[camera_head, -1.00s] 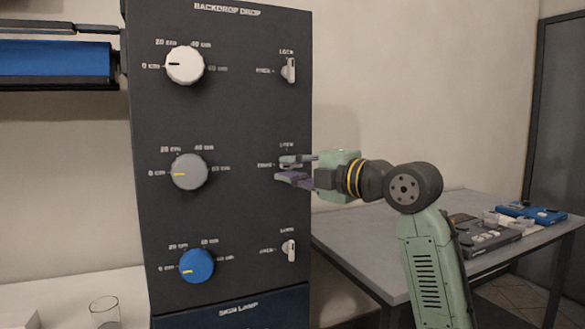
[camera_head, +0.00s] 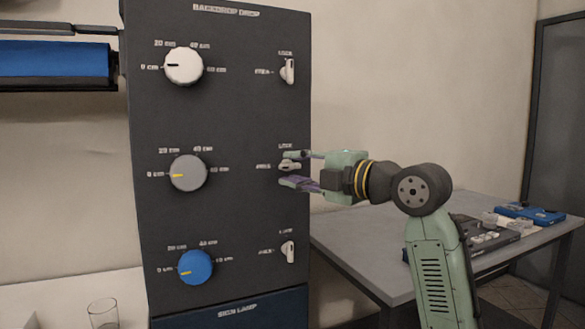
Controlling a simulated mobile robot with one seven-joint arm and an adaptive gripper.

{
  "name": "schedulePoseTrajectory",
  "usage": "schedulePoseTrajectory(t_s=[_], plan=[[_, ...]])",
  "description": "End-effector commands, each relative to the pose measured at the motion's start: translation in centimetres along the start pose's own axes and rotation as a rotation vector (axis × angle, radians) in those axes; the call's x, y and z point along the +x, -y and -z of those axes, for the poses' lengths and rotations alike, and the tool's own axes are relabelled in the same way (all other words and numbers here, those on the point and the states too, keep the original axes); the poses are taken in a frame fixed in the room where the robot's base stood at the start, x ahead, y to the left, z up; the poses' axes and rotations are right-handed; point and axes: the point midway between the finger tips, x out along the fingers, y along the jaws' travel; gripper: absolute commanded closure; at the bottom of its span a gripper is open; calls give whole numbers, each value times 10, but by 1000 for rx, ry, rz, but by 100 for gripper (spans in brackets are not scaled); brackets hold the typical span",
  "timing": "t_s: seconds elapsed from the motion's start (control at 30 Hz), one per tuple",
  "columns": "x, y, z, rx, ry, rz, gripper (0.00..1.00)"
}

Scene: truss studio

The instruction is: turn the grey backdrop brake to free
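The grey backdrop brake (camera_head: 289,166) is the small pale lever in the middle row of the dark panel (camera_head: 235,110), to the right of the grey knob (camera_head: 188,173). It lies about level, toward the blurred label on its left, which appears to read FREE; a LOCK label is above it. My gripper (camera_head: 296,169) is open at the panel, with one finger above the brake and one below it. Gaps show between the fingers and the lever. Nothing is held.
An upright white-row brake (camera_head: 288,71) is above, and an upright blue-row brake (camera_head: 289,251) is below. The white knob (camera_head: 184,66) and blue knob (camera_head: 196,267) are to the left. A grey table (camera_head: 370,250) stands right; a glass (camera_head: 103,313) is at lower left.

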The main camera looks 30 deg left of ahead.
Motion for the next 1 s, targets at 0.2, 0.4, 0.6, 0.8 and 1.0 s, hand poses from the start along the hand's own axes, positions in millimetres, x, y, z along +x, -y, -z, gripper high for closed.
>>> schedulePoseTrajectory(t_s=[0.2,0.4,0.6,0.8,1.0], plan=[[-47,0,-1,-1,4,-2,70],[-85,0,-1,-1,5,-2,70],[-104,-1,-1,-1,4,-2,70],[-107,-1,-1,-1,3,-1,70],[-107,-1,-1,-1,3,-1,70]])
